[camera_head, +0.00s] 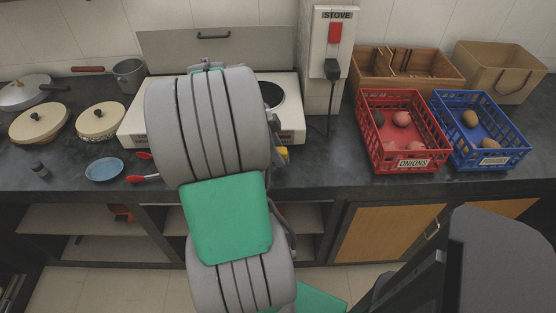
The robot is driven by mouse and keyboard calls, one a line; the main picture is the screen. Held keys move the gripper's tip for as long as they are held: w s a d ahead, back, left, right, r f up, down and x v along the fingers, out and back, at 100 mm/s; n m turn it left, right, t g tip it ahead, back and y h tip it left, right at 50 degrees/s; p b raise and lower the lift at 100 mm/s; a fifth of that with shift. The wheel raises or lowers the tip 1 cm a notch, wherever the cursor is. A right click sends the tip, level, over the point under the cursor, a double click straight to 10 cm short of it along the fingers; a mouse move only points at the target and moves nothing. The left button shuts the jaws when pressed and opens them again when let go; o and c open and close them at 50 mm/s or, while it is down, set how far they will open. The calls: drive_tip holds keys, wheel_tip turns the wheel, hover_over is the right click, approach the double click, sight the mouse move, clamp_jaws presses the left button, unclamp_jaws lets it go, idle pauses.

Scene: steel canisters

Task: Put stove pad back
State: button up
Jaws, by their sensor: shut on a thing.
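A white stove (290,119) stands on the dark counter, with a round dark burner (271,94) showing at its right. My grey and green arm covers most of the stove's middle. My gripper is hidden behind the arm. I cannot make out a stove pad; anything held is hidden too. A grey panel (175,45) with a dark handle stands upright behind the stove. A wall box marked STOVE (323,52) has a red switch and a plugged-in cord.
Red-handled items (146,178) and a blue dish (104,169) lie left of my arm. Lidded pans (38,126) and a pot (130,77) stand farther left. Red (402,167) and blue (477,157) crates stand right. Counter between stove and red crate is mostly clear.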

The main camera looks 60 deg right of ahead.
drive_tip(key=shift+d+f, duration=0.2)
drive_tip(key=shift+f, duration=1.75)
drive_tip(key=o, duration=1.3)
drive_tip(key=shift+s+r, duration=0.1)
